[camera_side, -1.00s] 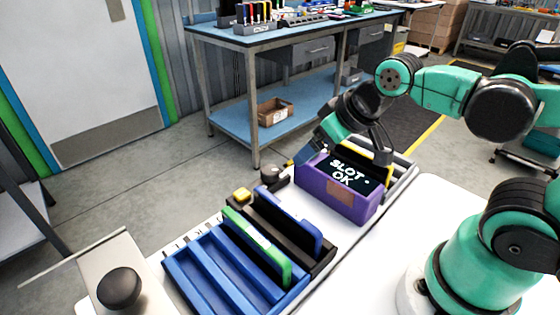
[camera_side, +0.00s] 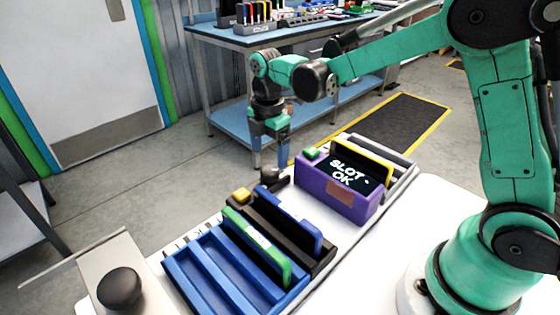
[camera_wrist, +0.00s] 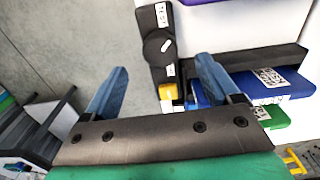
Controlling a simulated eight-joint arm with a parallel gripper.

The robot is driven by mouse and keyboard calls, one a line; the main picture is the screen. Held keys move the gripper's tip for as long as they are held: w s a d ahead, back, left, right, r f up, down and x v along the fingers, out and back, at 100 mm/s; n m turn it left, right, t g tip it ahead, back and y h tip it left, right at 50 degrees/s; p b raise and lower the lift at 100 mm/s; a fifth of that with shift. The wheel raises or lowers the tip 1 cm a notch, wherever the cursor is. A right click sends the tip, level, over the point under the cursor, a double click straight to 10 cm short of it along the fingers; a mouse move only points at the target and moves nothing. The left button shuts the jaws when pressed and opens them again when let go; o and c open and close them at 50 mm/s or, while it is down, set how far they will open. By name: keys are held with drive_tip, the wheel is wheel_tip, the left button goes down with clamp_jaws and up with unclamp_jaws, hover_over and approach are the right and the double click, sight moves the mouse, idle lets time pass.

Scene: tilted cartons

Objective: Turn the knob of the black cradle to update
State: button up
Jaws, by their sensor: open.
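The black cradle (camera_side: 293,236) stands between the blue and purple cradles, with a blue cartridge (camera_side: 305,226) in its slot. Its dark round knob (camera_side: 268,174) sits at its far end; the wrist view also shows the knob (camera_wrist: 158,49), on a black strip with a white mark on its face. A label reading TEST (camera_wrist: 162,15) lies at one end of the strip; a smaller label (camera_wrist: 170,70) is unreadable. My gripper (camera_side: 270,164) points down over the knob, open. In the wrist view its blue fingers (camera_wrist: 162,68) lie left and right of the strip, apart from the knob.
A purple cradle (camera_side: 313,193) with a SLOT OK screen (camera_side: 350,174) stands close right of the knob. A blue cradle (camera_side: 205,270) holds a green cartridge (camera_side: 258,246). A yellow button (camera_side: 241,194) is near the knob. A black dome (camera_side: 120,288) stands front left.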

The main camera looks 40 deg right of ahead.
sight(270, 170)
drive_tip(key=shift+f, duration=2.15)
clamp_jaws()
